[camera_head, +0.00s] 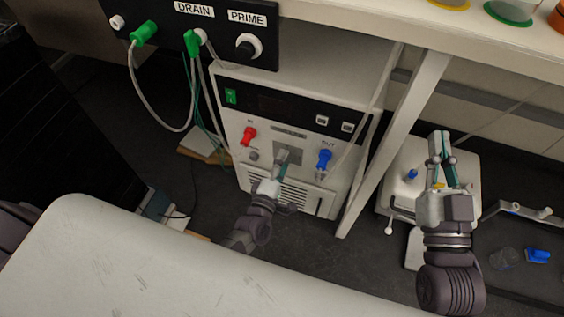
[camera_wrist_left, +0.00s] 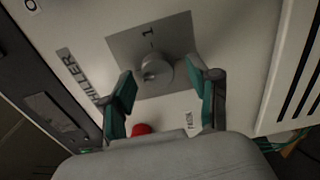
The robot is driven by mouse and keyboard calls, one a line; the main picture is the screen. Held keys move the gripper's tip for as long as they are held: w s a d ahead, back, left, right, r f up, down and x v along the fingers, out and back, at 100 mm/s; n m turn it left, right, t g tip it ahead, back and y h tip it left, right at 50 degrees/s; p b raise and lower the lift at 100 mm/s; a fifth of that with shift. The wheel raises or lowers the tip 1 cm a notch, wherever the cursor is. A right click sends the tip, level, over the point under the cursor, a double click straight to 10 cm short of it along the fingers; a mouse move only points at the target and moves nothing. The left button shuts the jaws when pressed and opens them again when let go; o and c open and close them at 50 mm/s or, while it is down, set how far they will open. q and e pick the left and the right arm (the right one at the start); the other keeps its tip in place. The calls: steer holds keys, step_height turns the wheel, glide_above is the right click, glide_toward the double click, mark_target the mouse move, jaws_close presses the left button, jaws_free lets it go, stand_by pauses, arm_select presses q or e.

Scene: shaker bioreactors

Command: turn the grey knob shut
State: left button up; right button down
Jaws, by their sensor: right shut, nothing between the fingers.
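The grey knob (camera_wrist_left: 157,73) is round and sits on a square grey plate (camera_wrist_left: 122,46) on the chiller's white front panel. The plate also shows in the head view (camera_head: 297,152), where my left gripper (camera_head: 283,155) hides the knob. In the left wrist view my left gripper (camera_wrist_left: 160,68) is open, with the knob showing between its two fingertips. I see no clear contact with the knob. My right gripper (camera_head: 439,137) is shut and empty, away to the right above a white device.
A red fitting (camera_head: 249,135) and a blue fitting (camera_head: 323,159) with a hose flank the plate. A slanted white table leg (camera_head: 397,140) stands between the chiller and the white device (camera_head: 465,170). A white surface (camera_head: 130,255) fills the lower left.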

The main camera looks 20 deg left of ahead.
arm_select(q)
steer(key=s, duration=1.2)
steer(key=shift+a, duration=0.2)
